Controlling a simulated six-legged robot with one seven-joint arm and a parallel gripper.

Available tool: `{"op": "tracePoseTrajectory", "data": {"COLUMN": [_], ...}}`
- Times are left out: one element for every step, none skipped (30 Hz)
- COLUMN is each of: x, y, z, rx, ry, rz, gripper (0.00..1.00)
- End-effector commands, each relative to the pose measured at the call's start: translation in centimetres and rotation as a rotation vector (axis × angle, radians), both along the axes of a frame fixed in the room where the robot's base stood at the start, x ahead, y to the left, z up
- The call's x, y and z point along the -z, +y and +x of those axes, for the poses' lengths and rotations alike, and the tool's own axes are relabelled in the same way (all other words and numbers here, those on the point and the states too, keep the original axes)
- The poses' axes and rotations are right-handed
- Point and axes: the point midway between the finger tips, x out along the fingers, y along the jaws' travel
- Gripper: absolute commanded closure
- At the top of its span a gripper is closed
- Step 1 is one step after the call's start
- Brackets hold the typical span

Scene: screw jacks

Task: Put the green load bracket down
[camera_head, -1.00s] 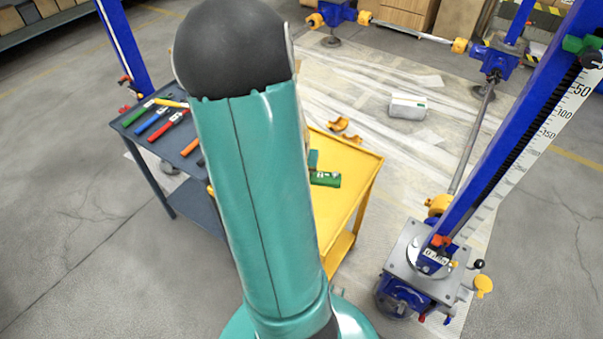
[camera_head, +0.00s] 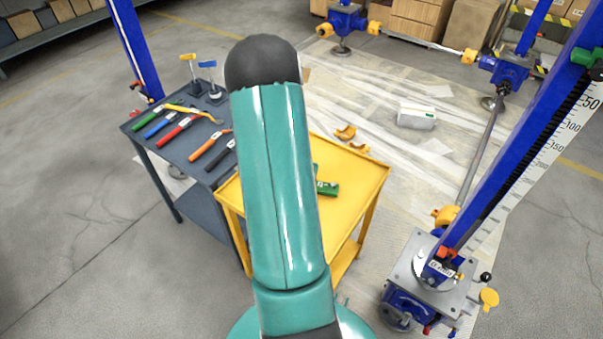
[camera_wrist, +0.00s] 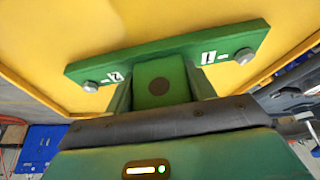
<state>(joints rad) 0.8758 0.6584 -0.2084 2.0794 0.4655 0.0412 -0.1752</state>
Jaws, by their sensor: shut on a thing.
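The green load bracket (camera_wrist: 165,55) spans the wrist view as a long flat bar with a bolt near each end, white marks and a block at its middle. My gripper (camera_wrist: 162,108) is shut on that middle block. The yellow cart top (camera_wrist: 60,30) fills the view behind the bracket. I cannot tell whether the bracket touches it. In the head view the bracket's green end (camera_head: 327,188) shows over the yellow cart (camera_head: 360,172), just right of my teal arm. My arm hides the gripper and the rest of the bracket there.
A dark tool table (camera_head: 150,124) with several colored-handled tools stands left of the cart. Two orange curved pieces (camera_head: 346,132) show past the cart. A blue screw jack (camera_head: 430,285) stands at the right. A white box (camera_head: 416,116) lies on the sheeted floor. The cart's right part is clear.

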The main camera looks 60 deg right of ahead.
Motion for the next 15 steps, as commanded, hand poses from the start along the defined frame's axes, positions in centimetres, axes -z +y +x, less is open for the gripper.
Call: {"op": "tracePoseTrajectory", "data": {"x": [0.2, 0.25, 0.24, 0.22, 0.21, 0.2, 0.2, 0.2, 0.25, 0.31, 0.38, 0.48, 0.54, 0.63, 0.62], "y": [-0.15, -0.15, -0.15, -0.15, -0.15, -0.14, -0.14, -0.15, -0.14, -0.13, -0.13, -0.13, -0.14, -0.02, -0.01], "z": [0.05, 0.07, 0.1, 0.11, 0.13, 0.11, 0.11, 0.1, 0.1, 0.09, 0.09, 0.1, 0.09, 0.06, 0.06], "rx": [0.001, 0.001, 0.001, -0.001, -0.001, 0.0, 0.0, 0.0, 0.0, 0.0, 0.0, 0.0, 0.0, 0.0, 0.0], "ry": [-0.002, -0.003, -0.003, -0.003, -0.003, -0.002, -0.002, -0.002, -0.002, -0.002, -0.002, -0.002, -0.002, -0.001, -0.001], "rz": [-0.004, -0.004, -0.005, -0.005, -0.005, -0.006, -0.006, -0.006, -0.005, -0.005, -0.005, -0.005, -0.005, -0.002, -0.002], "gripper": [0.77, 0.77, 0.77, 0.77, 0.77, 0.77, 0.77, 0.77, 0.77, 0.77, 0.77, 0.77, 0.77, 0.4, 0.32]}}
